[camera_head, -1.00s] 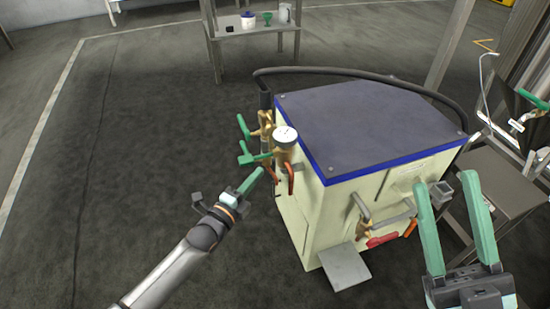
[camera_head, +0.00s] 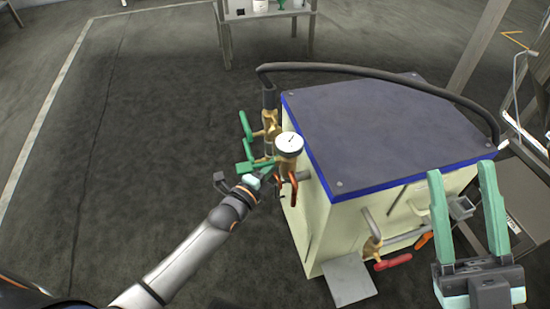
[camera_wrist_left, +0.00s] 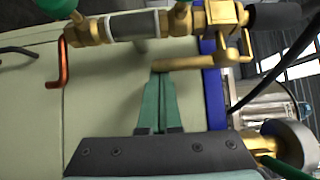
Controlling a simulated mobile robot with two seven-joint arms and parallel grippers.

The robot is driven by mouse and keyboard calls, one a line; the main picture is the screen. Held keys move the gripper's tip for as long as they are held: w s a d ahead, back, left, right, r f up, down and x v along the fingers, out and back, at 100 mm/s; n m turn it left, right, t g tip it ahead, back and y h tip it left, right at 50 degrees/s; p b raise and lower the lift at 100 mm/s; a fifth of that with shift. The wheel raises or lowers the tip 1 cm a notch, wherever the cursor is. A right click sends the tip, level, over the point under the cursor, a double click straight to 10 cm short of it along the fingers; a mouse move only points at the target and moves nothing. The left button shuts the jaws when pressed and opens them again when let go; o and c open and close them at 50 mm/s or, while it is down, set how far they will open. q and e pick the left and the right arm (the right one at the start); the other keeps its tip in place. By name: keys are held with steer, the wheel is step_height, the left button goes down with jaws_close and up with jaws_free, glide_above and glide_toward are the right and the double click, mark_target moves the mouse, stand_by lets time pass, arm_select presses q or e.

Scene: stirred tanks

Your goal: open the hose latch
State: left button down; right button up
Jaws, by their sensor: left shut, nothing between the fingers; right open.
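My left gripper (camera_head: 264,174) is at the brass fittings on the left side of the cream cabinet, partly hidden behind them in the head view. In the left wrist view its green fingers (camera_wrist_left: 162,84) are shut and empty, their tips beside the free end of a brass lever (camera_wrist_left: 195,62); I cannot tell whether they touch. The lever, seemingly the hose latch, lies across the picture and joins a brass coupling (camera_wrist_left: 224,14) with a black hose (camera_wrist_left: 272,15). The hose (camera_head: 370,70) arches over the cabinet in the head view. My right gripper (camera_head: 461,172) is open and empty at the right.
The blue-edged cabinet (camera_head: 380,125) fills the centre. Green valve handles (camera_head: 246,126) and a round gauge (camera_head: 289,143) crowd the left gripper. A red-handled valve (camera_head: 393,262) is on the front. A table (camera_head: 268,15) stands behind. Floor at left is clear.

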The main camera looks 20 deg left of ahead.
arm_select(q)
steer(key=shift+w, duration=0.2)
arm_select(e)
steer(key=shift+w, duration=0.2)
arm_select(q)
steer(key=shift+r, duration=0.1)
arm_select(e)
steer(key=shift+s, duration=0.1)
arm_select(q)
steer(key=s+a+r+g+p, duration=0.1)
steer(key=a+p, duration=0.4)
steer(key=p, duration=0.6)
steer(key=shift+s+r+m+y, duration=0.35)
steer(key=shift+s+r, duration=0.5)
steer(key=shift+s, duration=0.3)
arm_select(e)
step_height(320, 180, up, 12)
steer(key=d, duration=0.1)
steer(key=shift+s+r+n+t, duration=0.15)
steer(key=shift+s+n+t, duration=0.1)
steer(key=shift+n+t, duration=0.15)
arm_select(q)
steer(key=shift+p, duration=0.3)
arm_select(e)
steer(key=shift+w+d, duration=0.1)
steer(key=shift+d, duration=0.05)
